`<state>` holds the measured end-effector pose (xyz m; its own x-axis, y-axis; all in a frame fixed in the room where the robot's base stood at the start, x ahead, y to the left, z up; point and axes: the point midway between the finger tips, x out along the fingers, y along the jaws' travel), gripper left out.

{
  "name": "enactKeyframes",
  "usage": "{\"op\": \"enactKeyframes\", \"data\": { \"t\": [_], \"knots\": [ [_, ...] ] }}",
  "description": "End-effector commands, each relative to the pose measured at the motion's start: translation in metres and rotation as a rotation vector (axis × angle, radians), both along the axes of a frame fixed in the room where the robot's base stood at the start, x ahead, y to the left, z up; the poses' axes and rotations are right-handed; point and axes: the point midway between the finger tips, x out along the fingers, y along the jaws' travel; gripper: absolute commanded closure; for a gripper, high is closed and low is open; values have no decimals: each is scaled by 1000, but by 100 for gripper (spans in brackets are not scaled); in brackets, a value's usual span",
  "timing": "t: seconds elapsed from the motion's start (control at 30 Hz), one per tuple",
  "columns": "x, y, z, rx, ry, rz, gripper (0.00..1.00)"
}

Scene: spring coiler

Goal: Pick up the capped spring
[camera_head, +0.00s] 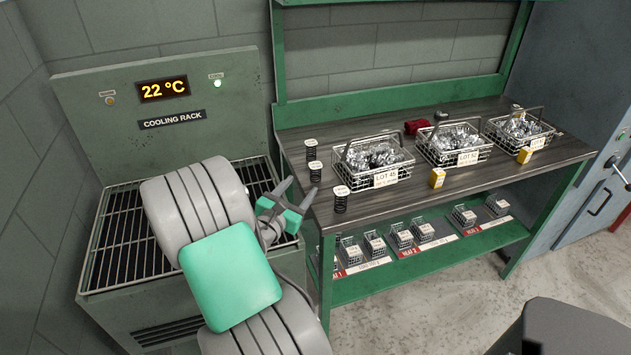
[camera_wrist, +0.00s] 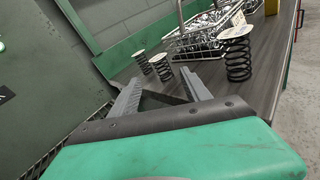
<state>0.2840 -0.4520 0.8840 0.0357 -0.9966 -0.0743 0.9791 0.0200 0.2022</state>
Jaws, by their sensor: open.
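Three dark coil springs with pale round caps stand upright at the left end of the bench top. They are the back spring (camera_head: 311,149), the middle spring (camera_head: 315,173) and the front spring (camera_head: 340,200). Which one the task means cannot be told. My gripper (camera_head: 300,187) is open and empty beside the bench's left edge, close to the middle and front springs. In the wrist view the open fingers (camera_wrist: 163,84) point toward the bench. The back spring (camera_wrist: 142,62) and middle spring (camera_wrist: 161,68) show beyond the fingertips, and the front spring (camera_wrist: 238,62) stands to the right.
Wire baskets of shiny parts, one a LOT 45 basket (camera_head: 375,181), stand along the bench (camera_head: 410,197). Yellow boxes (camera_head: 437,178) stand near the front edge, and a red object (camera_head: 417,126) lies behind. A cooling rack (camera_head: 118,245) is at left. Small baskets sit on the lower shelf (camera_head: 350,288).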

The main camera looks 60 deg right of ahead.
Motion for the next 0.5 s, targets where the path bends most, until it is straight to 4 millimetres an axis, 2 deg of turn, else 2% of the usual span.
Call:
{"op": "enactKeyframes", "data": {
  "t": [0.03,0.13,0.37,0.5],
  "knots": [
    [-4,-5,-4,-38,100,13,44],
    [-6,-14,1,-82,202,27,44],
    [-4,-46,3,-86,203,29,44],
    [-1,-72,3,-84,203,28,44]
  ]
}}
